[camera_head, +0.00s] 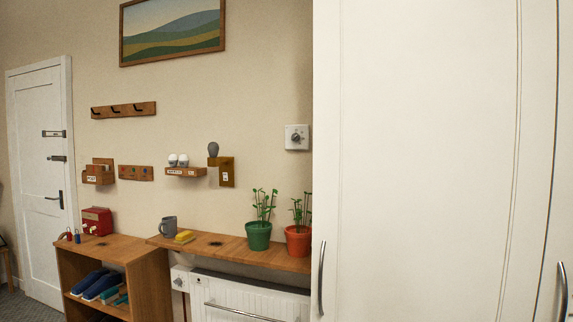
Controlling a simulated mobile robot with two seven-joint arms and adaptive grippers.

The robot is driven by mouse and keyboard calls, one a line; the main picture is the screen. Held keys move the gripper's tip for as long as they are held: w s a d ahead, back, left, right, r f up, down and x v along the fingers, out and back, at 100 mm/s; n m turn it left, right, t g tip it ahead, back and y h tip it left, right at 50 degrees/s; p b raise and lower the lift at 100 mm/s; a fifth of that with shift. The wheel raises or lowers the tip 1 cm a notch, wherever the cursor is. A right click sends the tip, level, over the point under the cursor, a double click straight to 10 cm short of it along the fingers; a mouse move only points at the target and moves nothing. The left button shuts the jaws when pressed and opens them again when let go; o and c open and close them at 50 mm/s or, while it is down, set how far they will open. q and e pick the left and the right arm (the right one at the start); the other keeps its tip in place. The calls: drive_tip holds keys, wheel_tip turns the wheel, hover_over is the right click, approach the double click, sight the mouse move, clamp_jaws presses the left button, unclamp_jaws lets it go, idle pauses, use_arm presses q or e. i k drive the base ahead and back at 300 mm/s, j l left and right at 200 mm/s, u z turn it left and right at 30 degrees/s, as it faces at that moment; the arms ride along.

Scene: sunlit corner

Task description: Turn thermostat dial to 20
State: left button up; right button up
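A white square box with a round grey dial (296,137), which looks like the thermostat, is fixed to the beige wall just left of the tall white cabinet. The dial is too small in the picture for its numbers or setting to be read. Another white box with a small knob (179,282) sits low at the left end of the white radiator (255,296). Neither of my grippers is in view.
The tall white cabinet (430,160) fills the right side. Green (258,236) and orange (298,241) plant pots stand on the wooden shelf (225,250) below the dial. A bulb fixture (227,170) is left of it. A white door (38,185) is far left.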

sight(295, 137)
drive_tip(key=i+j+z, duration=0.15)
drive_tip(key=i+j, duration=0.2)
drive_tip(key=i+j+z, duration=0.2)
drive_tip(key=z, duration=0.15)
drive_tip(key=i+j+z, duration=0.25)
drive_tip(key=i+z, duration=0.15)
